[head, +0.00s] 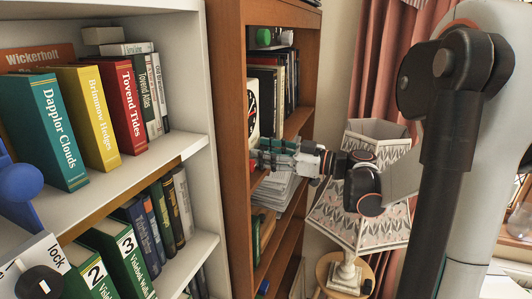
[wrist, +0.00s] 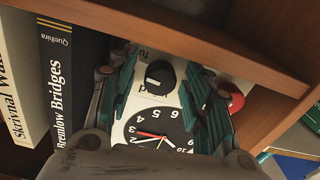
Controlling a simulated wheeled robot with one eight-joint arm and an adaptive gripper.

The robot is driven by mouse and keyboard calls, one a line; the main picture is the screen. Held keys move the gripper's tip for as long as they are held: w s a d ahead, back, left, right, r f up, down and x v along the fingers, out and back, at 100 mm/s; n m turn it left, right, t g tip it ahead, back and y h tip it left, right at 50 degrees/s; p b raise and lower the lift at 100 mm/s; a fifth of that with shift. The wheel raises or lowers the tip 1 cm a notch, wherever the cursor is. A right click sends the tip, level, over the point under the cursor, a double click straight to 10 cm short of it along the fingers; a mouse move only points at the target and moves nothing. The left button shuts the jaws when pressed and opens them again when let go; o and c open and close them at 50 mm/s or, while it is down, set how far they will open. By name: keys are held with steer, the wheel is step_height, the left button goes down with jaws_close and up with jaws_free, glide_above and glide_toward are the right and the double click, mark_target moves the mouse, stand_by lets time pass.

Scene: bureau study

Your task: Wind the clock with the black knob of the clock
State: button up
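The clock (head: 252,108) is a pale box with a dark dial, partly hidden by the side of the brown bookcase in the head view. In the wrist view its black dial (wrist: 158,130) shows upside down with white and red hands. The black knob (wrist: 160,74) sits on the clock's pale front beside the dial. My gripper (wrist: 167,82) is open, its teal-padded fingers on either side of the knob in the picture. I cannot tell whether they touch it. In the head view my gripper (head: 270,152) reaches into the bookcase at the clock; the knob is hidden there.
A red round part (wrist: 236,101) lies right of my right finger. A black book (wrist: 75,80) stands close to my left finger. A shelf board (wrist: 210,45) runs close by. A lamp (head: 362,205) stands by the arm. A white shelf (head: 185,148) holds books at left.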

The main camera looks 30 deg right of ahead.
steer(key=c, duration=0.9)
steer(key=shift+o, duration=0.2)
steer(key=shift+m+b, duration=0.55)
steer(key=shift+m, duration=0.55)
steer(key=shift+m+b, duration=0.35)
steer(key=shift+m, duration=0.95)
steer(key=o, duration=1.1)
